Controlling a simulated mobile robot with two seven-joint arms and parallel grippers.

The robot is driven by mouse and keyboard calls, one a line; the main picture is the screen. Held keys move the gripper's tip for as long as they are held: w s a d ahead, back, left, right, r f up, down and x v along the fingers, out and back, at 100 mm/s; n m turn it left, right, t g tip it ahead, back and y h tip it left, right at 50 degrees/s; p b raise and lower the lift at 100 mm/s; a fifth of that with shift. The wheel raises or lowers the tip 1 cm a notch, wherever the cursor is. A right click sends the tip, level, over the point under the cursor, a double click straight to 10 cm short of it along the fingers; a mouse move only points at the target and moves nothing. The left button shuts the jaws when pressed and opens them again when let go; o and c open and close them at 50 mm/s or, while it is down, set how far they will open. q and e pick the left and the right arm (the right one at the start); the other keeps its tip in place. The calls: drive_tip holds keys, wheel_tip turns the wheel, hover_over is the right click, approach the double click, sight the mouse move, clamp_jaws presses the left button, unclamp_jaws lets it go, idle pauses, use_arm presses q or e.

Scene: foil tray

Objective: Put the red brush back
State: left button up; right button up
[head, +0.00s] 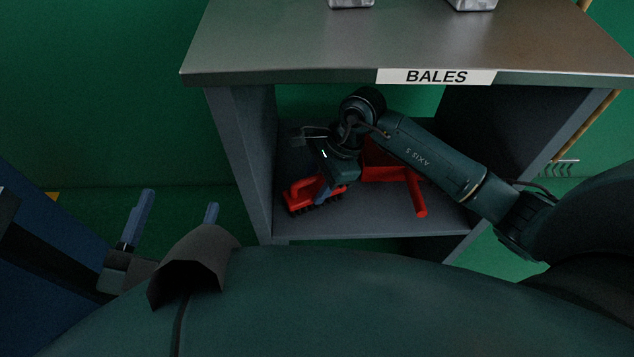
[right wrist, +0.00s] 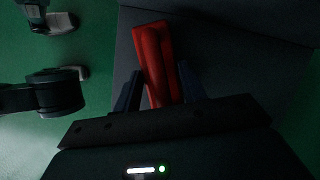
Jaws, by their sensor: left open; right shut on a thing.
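The red brush (head: 302,190), with dark bristles pointing down, is inside the shelf compartment at its left front. My right gripper (head: 325,188) reaches into the compartment and is shut on the brush. In the right wrist view the red brush (right wrist: 152,50) shows between the two fingers of that gripper (right wrist: 160,88). The bristles are at or just above the shelf floor; I cannot tell if they touch. My left gripper (head: 175,216) is open and empty, outside the unit at the lower left.
A red dustpan (head: 385,173) lies right of the brush, its handle towards the front, partly hidden by my right arm. The compartment's side wall (head: 243,160) is close left of the brush.

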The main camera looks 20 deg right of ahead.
drive_tip(key=o, duration=1)
drive_tip(key=shift+p+v, duration=1.15)
drive_tip(key=shift+v, duration=2.65)
